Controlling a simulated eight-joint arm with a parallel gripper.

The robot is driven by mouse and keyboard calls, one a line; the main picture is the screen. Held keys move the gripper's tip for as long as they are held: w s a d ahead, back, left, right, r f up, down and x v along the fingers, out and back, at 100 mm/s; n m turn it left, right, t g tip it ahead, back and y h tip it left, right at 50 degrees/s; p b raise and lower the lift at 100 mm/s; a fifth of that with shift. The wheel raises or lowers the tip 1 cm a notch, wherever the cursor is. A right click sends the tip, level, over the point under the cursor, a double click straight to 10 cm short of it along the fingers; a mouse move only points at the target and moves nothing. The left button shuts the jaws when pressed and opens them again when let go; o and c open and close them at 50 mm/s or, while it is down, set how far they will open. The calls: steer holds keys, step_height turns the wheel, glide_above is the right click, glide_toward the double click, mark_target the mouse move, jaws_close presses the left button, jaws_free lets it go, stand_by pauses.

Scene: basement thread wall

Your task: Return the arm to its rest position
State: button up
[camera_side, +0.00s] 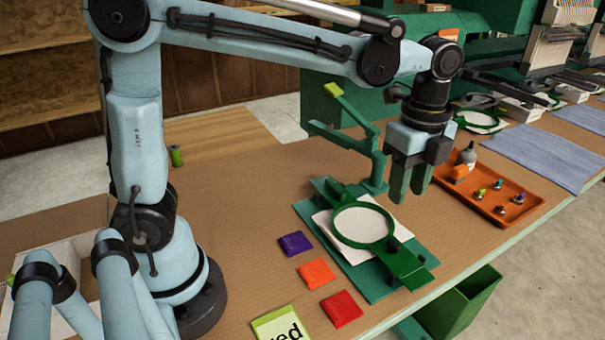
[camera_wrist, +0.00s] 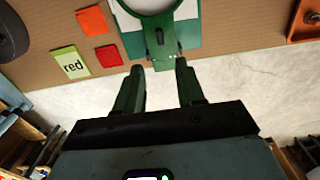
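My gripper (camera_side: 408,184) hangs pointing down above the right part of the work table, near the green hoop fixture. In the wrist view its two green fingers (camera_wrist: 160,77) are apart with nothing between them. The green embroidery hoop (camera_side: 363,226) lies with white cloth on a green board (camera_side: 371,286), below my gripper in the side view. The hoop (camera_wrist: 150,4) is cut off at the top of the wrist view. My arm reaches across from its base at the left.
Purple (camera_side: 296,243), orange (camera_side: 316,273) and red (camera_side: 341,308) patches and a "red" card (camera_side: 282,326) lie left of the hoop. A green lever press (camera_side: 372,160) stands behind it. An orange tray (camera_side: 500,205) with spools is at right. A green bin (camera_side: 459,303) sits below the table edge.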

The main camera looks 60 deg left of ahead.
steer(key=s+a+f+n+t, duration=0.2)
steer(key=s+a+n+t, duration=0.5)
steer(key=n, duration=1.1)
steer(key=shift+s+a+f, duration=0.35)
steer(key=shift+s+a, duration=0.45)
steer(key=shift+a, duration=0.85)
